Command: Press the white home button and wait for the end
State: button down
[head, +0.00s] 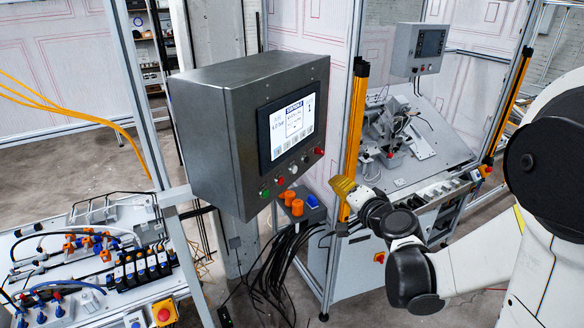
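The white home button (293,169) appears to be the pale one in the slanted row of small buttons below the screen (288,126) of the grey control box (215,130). A green button (265,193) and a red button (280,181) sit to its left, and another red button (319,151) is at the right end. My gripper (342,186), with a yellow tip, is to the right of and slightly below the button row, apart from the box in the picture. Its fingers are too small to tell open from shut.
A yellow light-curtain post (354,130) stands right behind my gripper. A bench with pneumatic parts (110,265) is at the lower left. A machine fixture (395,130) is behind the post.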

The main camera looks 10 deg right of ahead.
aim_at(295, 170)
jog(key=shift+w+a, duration=3.05)
jog(key=shift+a, duration=0.15)
jog(key=shift+w+a, duration=0.1)
jog(key=shift+w+a, duration=0.2)
